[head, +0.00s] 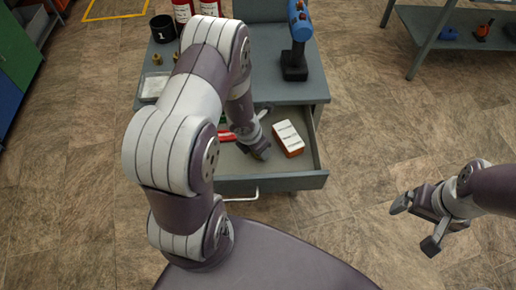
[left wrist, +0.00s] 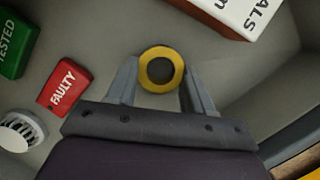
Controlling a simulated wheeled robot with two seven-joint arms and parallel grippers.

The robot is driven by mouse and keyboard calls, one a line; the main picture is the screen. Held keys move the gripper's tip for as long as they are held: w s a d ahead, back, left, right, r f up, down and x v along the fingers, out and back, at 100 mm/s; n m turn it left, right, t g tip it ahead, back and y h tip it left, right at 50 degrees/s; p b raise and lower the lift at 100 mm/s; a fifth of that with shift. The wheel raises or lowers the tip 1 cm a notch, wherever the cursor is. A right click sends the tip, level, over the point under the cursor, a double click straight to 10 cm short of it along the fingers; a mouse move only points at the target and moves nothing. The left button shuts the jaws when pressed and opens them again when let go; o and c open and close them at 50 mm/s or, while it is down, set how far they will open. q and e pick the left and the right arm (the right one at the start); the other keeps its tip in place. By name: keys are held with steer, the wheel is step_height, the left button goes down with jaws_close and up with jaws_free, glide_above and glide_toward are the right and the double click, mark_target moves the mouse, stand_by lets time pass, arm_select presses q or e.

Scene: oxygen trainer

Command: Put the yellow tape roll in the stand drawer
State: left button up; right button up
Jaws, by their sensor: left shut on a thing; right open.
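The yellow tape roll (left wrist: 147,60), a yellow ring with a dark centre, sits between the fingers of my left gripper (left wrist: 160,82) in the left wrist view. The gripper is shut on it, low inside the open stand drawer (head: 318,178). In the head view my left arm hides the roll, and the left gripper (head: 260,150) shows only in part. I cannot tell whether the roll touches the drawer floor. My right gripper (head: 416,220) is open and empty, out to the right above the floor.
In the drawer lie an orange and white box (head: 288,138), a red FAULTY tag (left wrist: 63,87), a green TESTED tag (left wrist: 14,42) and a round white part (left wrist: 20,131).

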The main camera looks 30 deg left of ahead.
arm_select(q)
steer(key=shift+w, duration=0.1)
steer(key=shift+f, duration=0.2)
steer(key=o, duration=1)
steer(key=shift+r, duration=0.35)
steer(key=s+d+r+m+p, duration=0.1)
steer(key=s+r+m, duration=0.2)
steer(key=r+m, duration=0.5)
steer(key=s+d+r+m+g+p, duration=0.1)
steer(key=s+d+r+m+p, duration=0.1)
steer(key=r+m, duration=0.5)
steer(key=s+d+r+m+y+p, duration=0.1)
steer(key=s+r+m, duration=0.3)
steer(key=m, duration=1.3)
steer(key=shift+d+r+g+p, duration=0.15)
steer(key=shift+d+r, duration=0.1)
steer(key=shift+r, duration=0.5)
steer(key=shift+d+r+g+p, duration=0.1)
steer(key=shift+d+r+p, duration=0.1)
steer(key=shift+r, duration=0.6)
steer(key=shift+d+r+g+p, duration=0.15)
steer(key=shift+d+r, duration=0.1)
steer(key=shift+r, duration=0.5)
